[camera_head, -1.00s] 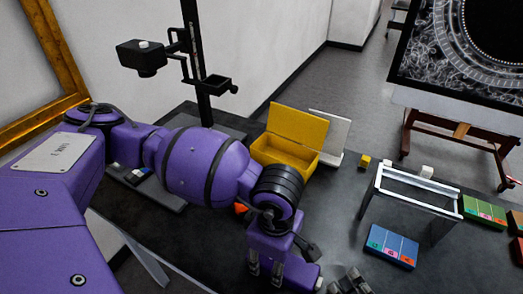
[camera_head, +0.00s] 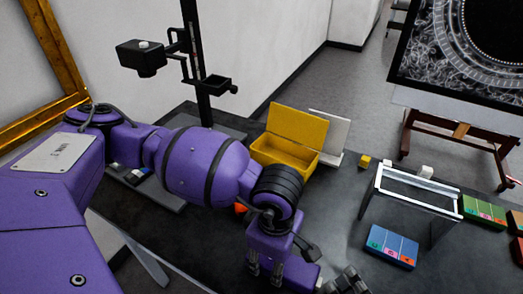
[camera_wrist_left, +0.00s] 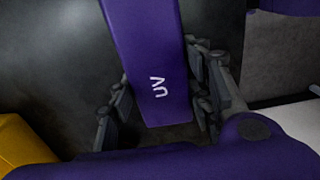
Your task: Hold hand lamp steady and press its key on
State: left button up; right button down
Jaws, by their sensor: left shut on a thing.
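The hand lamp (camera_wrist_left: 152,58) is a purple block marked "UV" in the left wrist view. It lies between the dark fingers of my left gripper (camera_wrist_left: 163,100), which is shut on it. Its key is not visible on the face I see. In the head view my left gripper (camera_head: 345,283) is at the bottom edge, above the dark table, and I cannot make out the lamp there. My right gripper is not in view.
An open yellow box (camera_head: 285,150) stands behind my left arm. A metal-framed stand (camera_head: 418,185), a blue labelled block (camera_head: 391,246) and a green labelled block (camera_head: 484,211) are to the right. A black post stand (camera_head: 203,100) rises at the back. Dark table (camera_head: 335,215) is bare between.

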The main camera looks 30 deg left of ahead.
dwell(0.6)
jog(key=shift+a, duration=0.45)
dwell(0.4)
jog(key=shift+d, duration=0.45)
jog(key=shift+s+d, duration=0.1)
jog(key=shift+d, duration=2.95)
pick_arm(q)
jog(key=o, duration=0.9)
